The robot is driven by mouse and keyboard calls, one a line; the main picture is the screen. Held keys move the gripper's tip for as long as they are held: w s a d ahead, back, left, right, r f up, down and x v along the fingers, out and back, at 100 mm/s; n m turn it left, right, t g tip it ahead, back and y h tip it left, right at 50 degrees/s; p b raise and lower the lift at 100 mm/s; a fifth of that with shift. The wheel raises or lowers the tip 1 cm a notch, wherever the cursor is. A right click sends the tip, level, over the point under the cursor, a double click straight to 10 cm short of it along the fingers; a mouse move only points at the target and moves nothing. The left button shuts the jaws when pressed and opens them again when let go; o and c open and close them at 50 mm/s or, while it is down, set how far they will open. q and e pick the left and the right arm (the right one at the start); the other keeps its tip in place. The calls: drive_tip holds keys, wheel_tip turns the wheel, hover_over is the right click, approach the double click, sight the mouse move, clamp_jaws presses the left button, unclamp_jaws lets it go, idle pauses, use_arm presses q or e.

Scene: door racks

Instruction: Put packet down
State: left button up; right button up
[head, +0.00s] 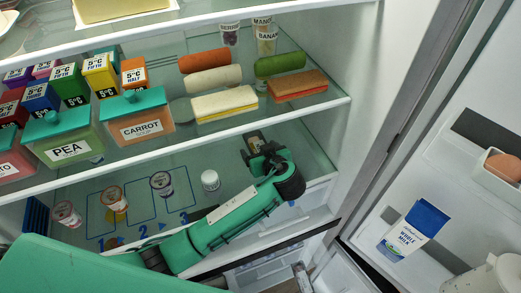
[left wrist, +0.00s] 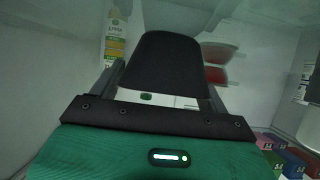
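My left gripper (head: 262,158) reaches over the fridge's lower glass shelf (head: 225,168), at its right back part. A small pale and dark item (head: 255,138), possibly the packet, shows just beyond its fingers. I cannot tell if they touch it. My right gripper is not in view.
Several small cups, one of them (head: 162,183), and a white-lidded jar (head: 210,180) stand left of my arm near the numbered blue outlines. The shelf above holds a carrot box (head: 140,130), a pea box (head: 68,150) and sandwiches. A milk carton (head: 405,238) stands in the door.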

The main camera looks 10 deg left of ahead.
use_arm(q)
drive_tip(key=shift+s+d+r, duration=0.1)
drive_tip(key=shift+r, duration=0.15)
drive_tip(key=shift+s+d, duration=0.15)
drive_tip(key=shift+d, duration=0.05)
drive_tip(key=b+v, duration=0.4)
drive_tip(key=v, duration=0.6)
drive_tip(key=shift+s+d+r, duration=0.1)
drive_tip(key=shift+s, duration=0.2)
drive_tip(key=shift+s+d+r, duration=0.15)
drive_tip(key=shift+s+r, duration=0.15)
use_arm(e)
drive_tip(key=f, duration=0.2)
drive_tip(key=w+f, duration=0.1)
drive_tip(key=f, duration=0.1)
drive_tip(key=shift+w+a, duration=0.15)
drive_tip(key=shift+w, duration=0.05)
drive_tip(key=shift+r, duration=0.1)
